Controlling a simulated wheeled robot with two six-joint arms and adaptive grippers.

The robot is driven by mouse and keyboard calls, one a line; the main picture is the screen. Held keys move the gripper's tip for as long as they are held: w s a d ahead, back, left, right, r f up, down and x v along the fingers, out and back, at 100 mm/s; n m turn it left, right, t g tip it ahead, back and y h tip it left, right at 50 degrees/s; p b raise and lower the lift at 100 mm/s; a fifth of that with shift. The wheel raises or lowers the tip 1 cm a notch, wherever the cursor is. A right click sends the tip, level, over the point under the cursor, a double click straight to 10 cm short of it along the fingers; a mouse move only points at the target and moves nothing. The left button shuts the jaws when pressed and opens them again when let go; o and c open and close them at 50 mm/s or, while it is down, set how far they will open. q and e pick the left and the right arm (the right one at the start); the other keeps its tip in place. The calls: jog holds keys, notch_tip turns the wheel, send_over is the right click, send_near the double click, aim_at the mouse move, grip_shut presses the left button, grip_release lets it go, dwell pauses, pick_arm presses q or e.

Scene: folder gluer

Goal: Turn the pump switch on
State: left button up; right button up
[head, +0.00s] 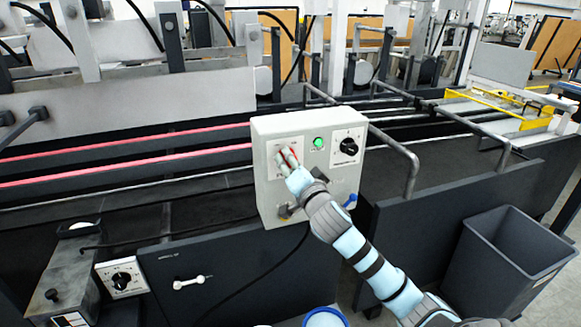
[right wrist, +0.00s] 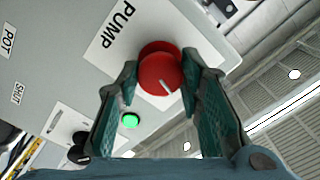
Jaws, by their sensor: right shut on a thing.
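The pump switch is a round red knob (right wrist: 158,74) with a white pointer line, mounted on a plate (right wrist: 118,38) marked PUMP in the right wrist view. In the head view the red knob (head: 292,153) shows only in part behind my fingers, on the left of the grey control box (head: 264,190). My right gripper (right wrist: 163,92) has one finger on each side of the knob and is shut on it. In the head view my right gripper (head: 290,160) reaches the box from the lower right. My left gripper is not in view.
A green light (head: 319,143) and a black dial (head: 348,147) sit right of the knob on the same box. A grey bin (head: 515,250) is at lower right.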

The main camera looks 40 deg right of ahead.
jog(key=shift+m+b, duration=0.6)
jog(key=shift+m, duration=1.5)
jog(key=o, duration=1.2)
jog(key=shift+c, duration=0.2)
jog(key=v, duration=1.2)
